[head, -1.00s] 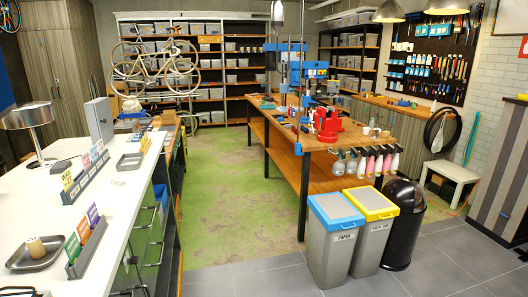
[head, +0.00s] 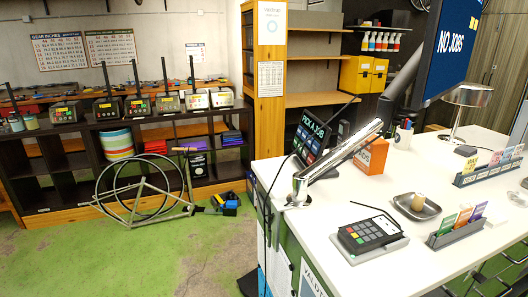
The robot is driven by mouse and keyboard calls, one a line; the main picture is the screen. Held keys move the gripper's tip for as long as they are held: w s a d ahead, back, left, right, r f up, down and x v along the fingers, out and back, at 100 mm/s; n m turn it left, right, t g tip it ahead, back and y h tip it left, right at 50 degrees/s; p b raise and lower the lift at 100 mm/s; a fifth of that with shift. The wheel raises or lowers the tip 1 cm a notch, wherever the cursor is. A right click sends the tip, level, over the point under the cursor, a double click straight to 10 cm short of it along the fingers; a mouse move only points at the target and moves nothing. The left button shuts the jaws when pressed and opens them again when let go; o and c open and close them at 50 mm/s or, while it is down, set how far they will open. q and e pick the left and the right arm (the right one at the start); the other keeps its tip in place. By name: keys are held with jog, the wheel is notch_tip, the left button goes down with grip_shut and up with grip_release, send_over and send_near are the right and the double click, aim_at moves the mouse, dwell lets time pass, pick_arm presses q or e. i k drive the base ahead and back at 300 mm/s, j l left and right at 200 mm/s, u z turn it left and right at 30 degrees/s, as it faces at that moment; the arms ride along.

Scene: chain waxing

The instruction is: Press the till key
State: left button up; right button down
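A black till screen (head: 310,139) reading "PICK A JOB" with coloured tiles stands tilted on the white counter (head: 330,232), behind a chrome lamp or arm. A dark keypad terminal (head: 369,235) with grey, red, yellow and green keys lies on a grey plate nearer the front of the counter. I cannot tell which of the two bears the till key. A large monitor (head: 452,50) reading "NO JOBS" hangs at the upper right. Neither of my grippers shows in the head view.
The counter also holds an orange box (head: 371,156), a metal dish (head: 417,206) and card holders (head: 459,232). A shelf unit (head: 100,145) with several devices stands at the back left. A bike frame (head: 150,200) leans there. Green floor (head: 130,260) is free at the left.

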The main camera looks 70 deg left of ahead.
aim_at(305, 153)
jog(key=j+u, duration=0.15)
jog(key=u, duration=1.75)
jog(key=i+j+z, duration=0.1)
jog(key=j+z, duration=0.15)
jog(key=j, duration=0.35)
jog(key=j+z, duration=0.25)
jog(key=j, duration=0.35)
